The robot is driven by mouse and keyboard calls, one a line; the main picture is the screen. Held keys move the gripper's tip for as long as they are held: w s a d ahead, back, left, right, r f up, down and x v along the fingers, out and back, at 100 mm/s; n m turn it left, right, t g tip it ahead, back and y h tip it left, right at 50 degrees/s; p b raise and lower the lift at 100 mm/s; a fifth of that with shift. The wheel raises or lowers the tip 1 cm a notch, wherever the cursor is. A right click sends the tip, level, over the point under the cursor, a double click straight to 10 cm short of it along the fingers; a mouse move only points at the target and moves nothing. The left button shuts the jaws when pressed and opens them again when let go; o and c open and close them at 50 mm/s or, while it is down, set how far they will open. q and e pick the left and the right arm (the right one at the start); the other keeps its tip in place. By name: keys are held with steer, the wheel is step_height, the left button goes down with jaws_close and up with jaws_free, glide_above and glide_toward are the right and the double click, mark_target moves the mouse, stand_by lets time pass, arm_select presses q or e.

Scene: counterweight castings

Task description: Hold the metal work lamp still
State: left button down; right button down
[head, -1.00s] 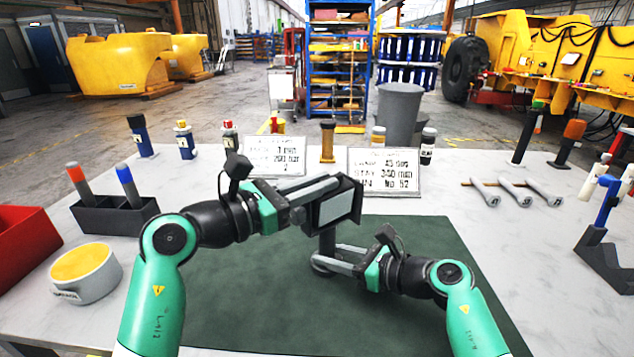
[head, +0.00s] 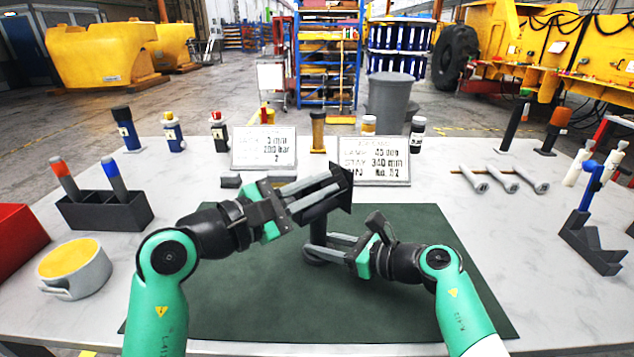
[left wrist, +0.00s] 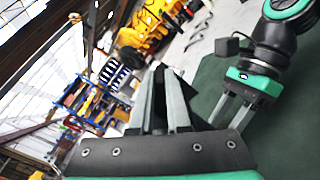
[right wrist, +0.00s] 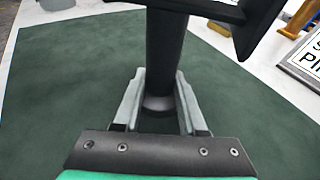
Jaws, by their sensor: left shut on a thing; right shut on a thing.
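The dark work lamp (head: 318,232) stands upright on the green mat (head: 235,298), with a round base, a post and a tilted rectangular head. My left gripper (head: 327,192) is shut on the lamp's head. In the left wrist view its fingers (left wrist: 165,98) close on a dark part, and much of the head is hidden. My right gripper (head: 316,250) is shut on the lower post, just above the base. In the right wrist view the lamp post (right wrist: 165,55) stands between its two fingers.
Two white sign cards (head: 264,148) stand behind the mat, with bottles along the back. A black marker holder (head: 105,212) and yellow-topped pot (head: 75,268) are at left. The mat's front is clear.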

arm_select(q)
steer(key=shift+f, duration=0.15)
arm_select(e)
steer(key=shift+d+f, duration=0.1)
steer(key=shift+f, duration=0.2)
arm_select(q)
steer(key=c, duration=0.9)
jaws_free()
steer(key=v, duration=1.2)
